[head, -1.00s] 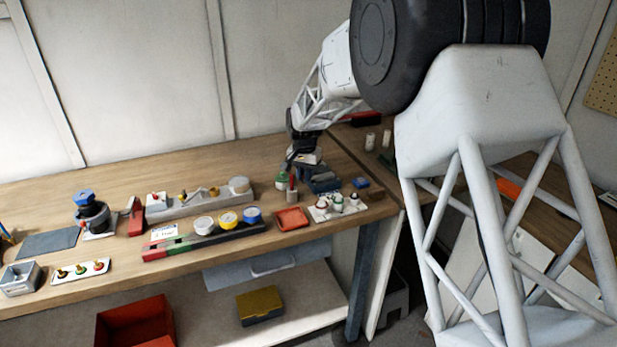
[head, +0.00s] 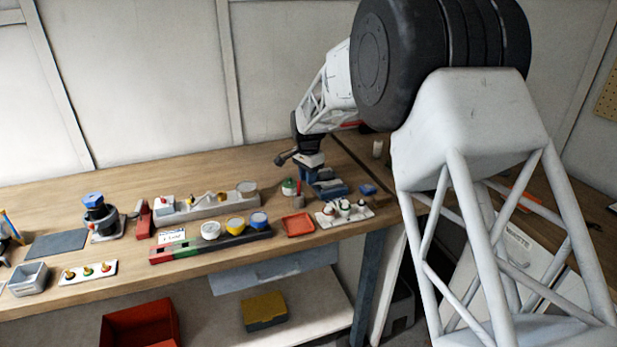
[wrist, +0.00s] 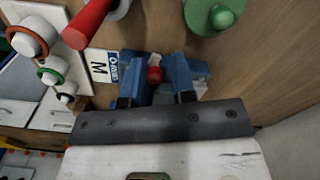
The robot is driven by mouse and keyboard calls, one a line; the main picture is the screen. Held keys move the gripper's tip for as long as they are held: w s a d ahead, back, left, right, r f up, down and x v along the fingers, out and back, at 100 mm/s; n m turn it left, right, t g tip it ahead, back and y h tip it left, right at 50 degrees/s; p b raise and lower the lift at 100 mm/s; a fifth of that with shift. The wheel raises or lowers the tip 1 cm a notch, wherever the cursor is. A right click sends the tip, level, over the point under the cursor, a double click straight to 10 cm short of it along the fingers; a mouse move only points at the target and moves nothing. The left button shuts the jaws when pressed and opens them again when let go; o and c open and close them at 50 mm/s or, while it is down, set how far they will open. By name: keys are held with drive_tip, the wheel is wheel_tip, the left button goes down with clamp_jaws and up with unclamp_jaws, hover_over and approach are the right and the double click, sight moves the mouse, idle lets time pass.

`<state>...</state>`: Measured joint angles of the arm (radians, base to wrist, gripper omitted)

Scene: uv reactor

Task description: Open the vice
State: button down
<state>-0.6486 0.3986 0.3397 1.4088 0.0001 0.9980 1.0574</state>
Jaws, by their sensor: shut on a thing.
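The vice (head: 330,187) is a low blue-grey block near the right end of the wooden bench in the head view. My gripper (head: 309,176) points down at its left end. In the wrist view my gripper (wrist: 157,78) has two blue fingers with dark bases, close around a small red knob (wrist: 154,73) with a pale metal part behind it. The gripper is shut on this part, which appears to be the vice handle. More blue vice body (wrist: 200,75) shows beside the right finger. The exact contact and the vice jaws are hidden.
A green-lidded pot (head: 289,187) and a red-topped item (head: 298,201) stand close on the left. In front are a red tray (head: 299,224) and a white plate (head: 329,221) with small ringed pieces. A blue box (head: 368,189) lies right. Bench behind is clear.

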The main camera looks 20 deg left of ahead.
drive_tip(key=shift+w+a+r, duration=0.15)
drive_tip(key=shift+a, duration=0.05)
drive_tip(key=c, duration=1.2)
unclamp_jaws()
drive_tip(key=shift+o, duration=0.4)
drive_tip(key=shift+d, duration=0.1)
wheel_tip(320, 180, up, 8)
